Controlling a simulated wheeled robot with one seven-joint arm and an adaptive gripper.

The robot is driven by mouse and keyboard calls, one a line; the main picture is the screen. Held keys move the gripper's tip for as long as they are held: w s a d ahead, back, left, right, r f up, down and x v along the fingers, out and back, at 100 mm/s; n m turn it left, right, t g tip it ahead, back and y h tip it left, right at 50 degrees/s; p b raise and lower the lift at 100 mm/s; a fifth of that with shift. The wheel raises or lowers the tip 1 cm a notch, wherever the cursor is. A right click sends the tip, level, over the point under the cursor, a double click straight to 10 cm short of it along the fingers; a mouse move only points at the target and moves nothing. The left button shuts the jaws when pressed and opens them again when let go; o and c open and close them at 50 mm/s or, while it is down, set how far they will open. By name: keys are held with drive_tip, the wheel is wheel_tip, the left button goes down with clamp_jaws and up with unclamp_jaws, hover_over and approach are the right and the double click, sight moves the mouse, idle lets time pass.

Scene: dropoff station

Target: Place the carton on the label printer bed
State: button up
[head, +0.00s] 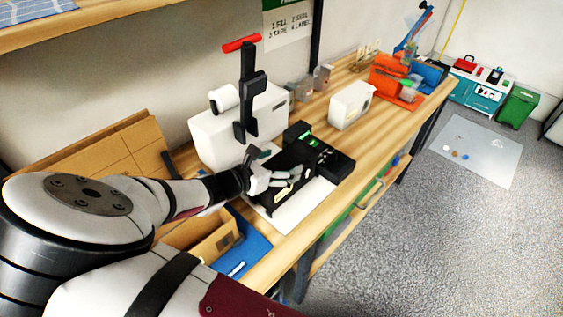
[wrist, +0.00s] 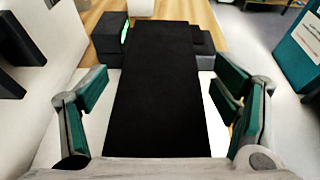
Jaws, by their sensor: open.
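My gripper (head: 275,180) is open above a black machine (head: 332,164) with a small green display, probably the label printer, which stands on a white sheet on the bench. In the wrist view, my open fingers (wrist: 160,110) straddle a long flat black surface (wrist: 160,75), with gaps on both sides. I cannot tell whether this surface is the printer's bed or a separate black box. An open brown cardboard carton (head: 205,238) sits at the bench's near edge, partly hidden by my arm. Which object is the task's carton is not clear.
A large white box (head: 215,140) and a black stand with a red handle (head: 243,45) are behind the printer. Flat cardboard (head: 100,155) leans on the wall. Bench wood right of the small box is clear.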

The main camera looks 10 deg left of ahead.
drive_tip(key=p+v, duration=0.4)
drive_tip(key=v, duration=0.7)
drive_tip(key=shift+s+r, duration=0.1)
drive_tip(key=shift+s, duration=0.05)
drive_tip(key=s+d+r+m+g+y, duration=0.1)
drive_tip(key=d+r+m+g, duration=0.4)
drive_tip(key=d+r+m, duration=0.6)
drive_tip(key=s+d+r+m+g+y, duration=0.1)
drive_tip(key=d+r+m+g, duration=0.45)
drive_tip(key=d, duration=0.85)
drive_tip(key=s+d+r+m+t+y, duration=0.2)
drive_tip(key=s+d+r+m, duration=0.4)
drive_tip(key=s, duration=0.3)
drive_tip(key=s+d+r+m+t+y, duration=0.2)
drive_tip(key=s+d+r+m, duration=0.4)
drive_tip(key=s+r+m, duration=0.1)
drive_tip(key=shift+s+d+m+y, duration=0.3)
drive_tip(key=shift+s+m+y, duration=0.1)
drive_tip(key=shift+s, duration=0.5)
drive_tip(key=shift+w, duration=0.1)
